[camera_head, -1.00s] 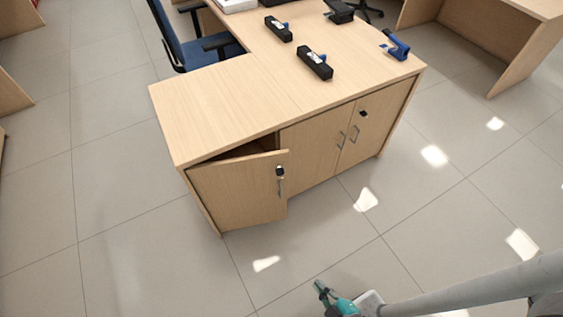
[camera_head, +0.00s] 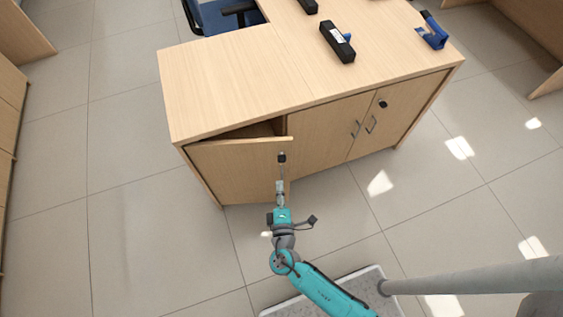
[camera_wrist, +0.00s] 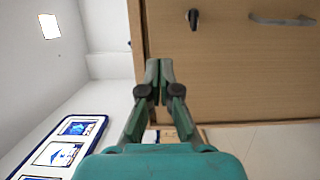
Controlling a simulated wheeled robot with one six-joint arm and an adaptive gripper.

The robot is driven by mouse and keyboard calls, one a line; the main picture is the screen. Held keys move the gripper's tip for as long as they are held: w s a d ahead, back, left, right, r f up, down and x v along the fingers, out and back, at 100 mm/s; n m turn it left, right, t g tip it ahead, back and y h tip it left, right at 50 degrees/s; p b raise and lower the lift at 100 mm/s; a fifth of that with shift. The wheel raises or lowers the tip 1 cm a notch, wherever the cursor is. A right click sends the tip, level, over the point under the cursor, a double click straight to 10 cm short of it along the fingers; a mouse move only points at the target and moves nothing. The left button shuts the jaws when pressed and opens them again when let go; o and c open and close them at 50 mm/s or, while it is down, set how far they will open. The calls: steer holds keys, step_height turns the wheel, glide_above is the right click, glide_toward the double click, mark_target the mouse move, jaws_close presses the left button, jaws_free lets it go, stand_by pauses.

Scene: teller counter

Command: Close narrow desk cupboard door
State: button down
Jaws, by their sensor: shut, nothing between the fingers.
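The narrow cupboard door (camera_head: 230,172) is the left door of the wooden desk. It stands ajar, with a dark gap (camera_head: 262,130) along its top toward the right side. Its black lock (camera_head: 282,157) is near the free right edge. My gripper (camera_head: 280,184) is in front of that edge, below the lock; whether it touches the door is unclear. In the wrist view the gripper (camera_wrist: 159,66) is shut and empty, its tips over the door's edge. The door (camera_wrist: 225,70) fills the upper right there, with its lock (camera_wrist: 193,18) and metal handle (camera_wrist: 282,20).
The desk's two right doors (camera_head: 322,140) (camera_head: 400,115) are shut. A black device (camera_head: 337,42) and a blue item (camera_head: 432,32) are on the desktop (camera_head: 225,85). A blue chair (camera_head: 215,15) stands behind. The tiled floor (camera_head: 130,225) left of the door is clear.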

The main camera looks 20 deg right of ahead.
mark_target(277, 145)
steer(key=x, duration=1.3)
steer(key=shift+w+d+f, duration=0.1)
steer(key=shift+w+d, duration=0.05)
steer(key=shift+w, duration=0.1)
